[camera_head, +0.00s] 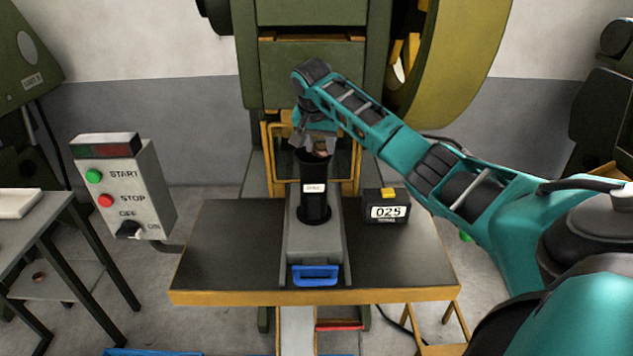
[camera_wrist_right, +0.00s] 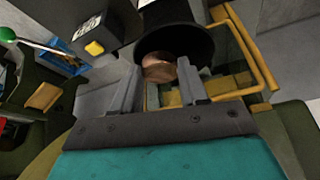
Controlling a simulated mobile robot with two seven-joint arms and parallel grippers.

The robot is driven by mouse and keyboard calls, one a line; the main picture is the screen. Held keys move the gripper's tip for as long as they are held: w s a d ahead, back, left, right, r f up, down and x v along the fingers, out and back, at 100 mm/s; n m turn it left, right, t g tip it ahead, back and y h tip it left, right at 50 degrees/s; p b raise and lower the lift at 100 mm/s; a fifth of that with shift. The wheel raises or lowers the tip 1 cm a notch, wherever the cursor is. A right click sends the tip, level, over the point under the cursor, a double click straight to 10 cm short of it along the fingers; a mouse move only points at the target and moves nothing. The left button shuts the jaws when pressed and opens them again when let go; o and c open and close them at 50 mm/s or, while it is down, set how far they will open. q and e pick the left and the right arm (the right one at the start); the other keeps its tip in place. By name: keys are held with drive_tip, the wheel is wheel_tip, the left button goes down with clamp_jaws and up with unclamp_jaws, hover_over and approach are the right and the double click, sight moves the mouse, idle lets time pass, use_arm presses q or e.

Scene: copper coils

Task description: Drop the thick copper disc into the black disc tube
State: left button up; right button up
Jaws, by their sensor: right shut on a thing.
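The black disc tube (camera_head: 314,190) stands upright with a white label on the grey block in the middle of the table. Its dark rim also shows in the right wrist view (camera_wrist_right: 176,38). My right gripper (camera_head: 320,148) is at the top of the tube, shut on the copper disc (camera_head: 321,153). In the right wrist view the copper disc (camera_wrist_right: 159,68) shows between the two grey fingers, close to the tube's rim. I cannot tell whether the disc is inside the mouth or just above it. My left gripper is not in view.
A black counter box (camera_head: 388,207) reading 025 stands right of the tube on the table (camera_head: 227,273). A blue handle (camera_head: 317,275) sits at the front of the block. A control box (camera_head: 122,187) is at the left. The green press (camera_head: 312,75) rises behind.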

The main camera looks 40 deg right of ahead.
drive_tip(key=o, duration=1.3)
drive_tip(key=shift+c, duration=0.2)
drive_tip(key=v, duration=1.3)
